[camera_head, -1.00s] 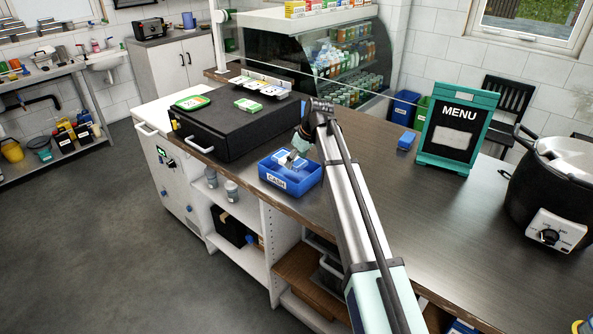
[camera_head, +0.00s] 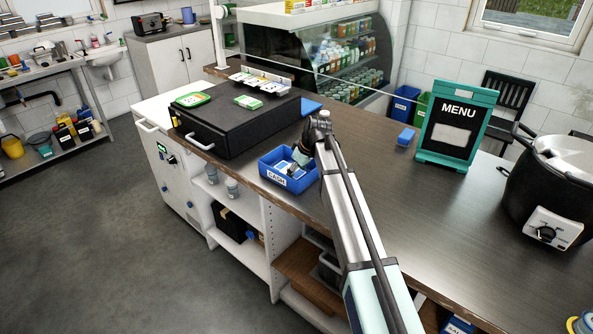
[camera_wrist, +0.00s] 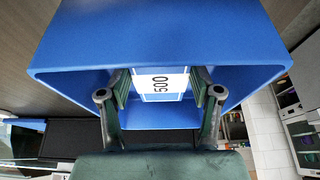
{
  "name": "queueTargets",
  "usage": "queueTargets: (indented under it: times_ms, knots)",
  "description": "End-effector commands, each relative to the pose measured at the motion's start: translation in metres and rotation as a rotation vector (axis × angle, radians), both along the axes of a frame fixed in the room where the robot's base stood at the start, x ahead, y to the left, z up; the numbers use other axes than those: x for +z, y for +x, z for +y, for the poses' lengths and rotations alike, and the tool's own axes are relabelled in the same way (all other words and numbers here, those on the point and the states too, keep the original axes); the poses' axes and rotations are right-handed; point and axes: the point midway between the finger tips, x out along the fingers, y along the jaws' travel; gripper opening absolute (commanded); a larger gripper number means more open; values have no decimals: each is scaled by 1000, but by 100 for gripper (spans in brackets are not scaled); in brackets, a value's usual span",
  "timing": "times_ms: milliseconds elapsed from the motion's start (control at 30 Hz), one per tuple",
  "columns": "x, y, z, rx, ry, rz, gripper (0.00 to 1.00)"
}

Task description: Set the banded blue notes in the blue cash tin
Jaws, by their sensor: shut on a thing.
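The blue cash tin (camera_head: 274,176), an open box with a white CASH label, sits on the counter's near edge, right of the black cash drawer. My gripper (camera_head: 296,164) points down into the tin. In the wrist view, my gripper (camera_wrist: 160,88) is shut on the banded blue notes (camera_wrist: 160,84), a blue and white bundle marked 500. The bundle is between the tin's walls (camera_wrist: 160,40). Whether it touches the tin floor cannot be told. Some of the bundle is hidden by the fingers.
The black cash drawer (camera_head: 225,130) stands close left of the tin, with a green-and-white packet (camera_head: 248,102) on top. A small blue block (camera_head: 405,137) and a green-framed menu board (camera_head: 455,125) stand to the right. The counter between is clear. A black cooker (camera_head: 550,190) is far right.

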Motion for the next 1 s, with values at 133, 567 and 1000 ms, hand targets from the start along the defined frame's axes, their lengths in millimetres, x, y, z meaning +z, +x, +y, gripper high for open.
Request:
queueTargets:
  times_ms: [133,567,1000]
  knots:
    - [-1,0,0,0,0,0,89]
    - [5,-1,-1,0,0,0,89]
    - [72,-17,-24,-1,1,-3,89]
